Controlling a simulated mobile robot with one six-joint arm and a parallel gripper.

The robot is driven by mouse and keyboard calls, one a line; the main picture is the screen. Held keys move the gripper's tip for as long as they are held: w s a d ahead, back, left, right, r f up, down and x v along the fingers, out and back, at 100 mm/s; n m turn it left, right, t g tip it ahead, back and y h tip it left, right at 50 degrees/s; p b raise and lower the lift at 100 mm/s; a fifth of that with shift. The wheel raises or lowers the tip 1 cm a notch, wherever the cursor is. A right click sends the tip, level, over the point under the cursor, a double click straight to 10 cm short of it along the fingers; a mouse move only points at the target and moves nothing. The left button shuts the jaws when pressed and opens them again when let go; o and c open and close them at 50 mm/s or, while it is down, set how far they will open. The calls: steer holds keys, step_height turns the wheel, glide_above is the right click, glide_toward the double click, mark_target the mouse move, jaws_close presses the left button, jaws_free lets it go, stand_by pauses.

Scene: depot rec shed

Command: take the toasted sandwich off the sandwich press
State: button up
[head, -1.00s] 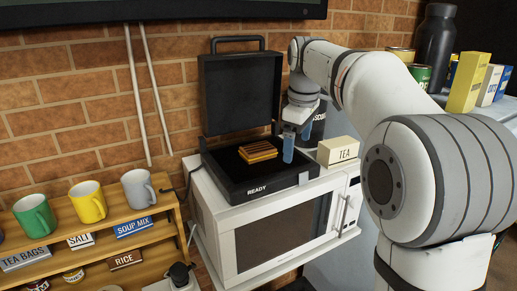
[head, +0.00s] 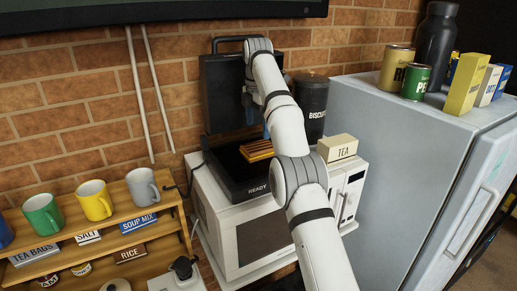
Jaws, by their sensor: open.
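The toasted sandwich (head: 256,150), golden brown with dark grill stripes, lies on the black lower plate of the sandwich press (head: 226,178). The press is open, with its lid (head: 225,95) standing upright at the back, and its front reads READY. My gripper (head: 266,131) is open and mostly hidden behind my arm. Only a bit of a blue finger shows, just behind and to the right of the sandwich. I cannot tell whether it touches the sandwich.
The press stands on a white microwave (head: 245,237). A TEA box (head: 337,147) and a dark BISCUITS canister (head: 312,105) are close on the right. A grey fridge (head: 395,160) bears cans and boxes. A wooden shelf (head: 165,222) with mugs (head: 93,200) is on the left.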

mark_target(259, 146)
steer(key=shift+w+a+f, duration=0.1)
steer(key=shift+f, duration=0.45)
steer(key=shift+d+f, duration=0.2)
steer(key=shift+f, duration=3.2)
steer(key=c, duration=0.8)
steer(key=shift+r, duration=0.15)
steer(key=shift+c, duration=0.2)
